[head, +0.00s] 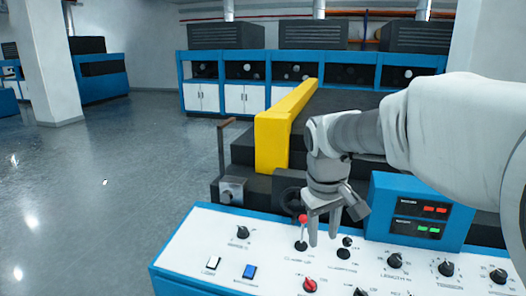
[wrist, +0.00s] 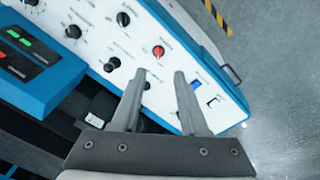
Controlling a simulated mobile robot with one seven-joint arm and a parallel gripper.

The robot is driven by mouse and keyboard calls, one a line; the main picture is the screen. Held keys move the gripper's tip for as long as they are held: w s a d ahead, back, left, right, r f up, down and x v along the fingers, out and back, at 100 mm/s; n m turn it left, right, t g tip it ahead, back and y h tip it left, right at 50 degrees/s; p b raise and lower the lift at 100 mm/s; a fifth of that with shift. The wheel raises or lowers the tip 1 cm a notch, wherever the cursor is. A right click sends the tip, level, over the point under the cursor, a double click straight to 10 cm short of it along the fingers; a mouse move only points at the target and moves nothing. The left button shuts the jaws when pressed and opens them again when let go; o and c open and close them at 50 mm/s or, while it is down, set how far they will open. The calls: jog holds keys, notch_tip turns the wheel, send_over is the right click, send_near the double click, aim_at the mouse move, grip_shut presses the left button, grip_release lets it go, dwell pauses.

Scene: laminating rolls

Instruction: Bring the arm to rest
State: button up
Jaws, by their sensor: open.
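My gripper (head: 323,232) hangs from my arm, pointing down over a white control panel (head: 190,240) with a blue edge. It also shows in the wrist view (wrist: 163,78), with its two fingers apart and nothing between them. A red-topped lever (head: 302,222) stands just left of the fingers in the head view. A red knob (head: 310,285) lies in front of the gripper, and it also shows in the wrist view (wrist: 158,51) beyond the fingertips. I cannot tell the exact height of the fingers above the panel.
A blue display box (head: 420,210) with red and green lights stands right of the gripper. A yellow beam (head: 280,125) and dark steps rise behind the panel. Several black knobs, a white button (head: 213,262) and a blue button (head: 249,272) sit on the panel. Open floor (head: 95,180) lies left.

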jog(key=s+m+t+y, duration=0.1)
jog(key=s+m+t, duration=0.2)
jog(key=s, duration=1.5)
jog(key=shift+d+r+m, duration=0.3)
jog(key=shift+d+m, duration=0.1)
jog(key=shift+d, duration=0.05)
jog(key=shift+s+d, duration=0.1)
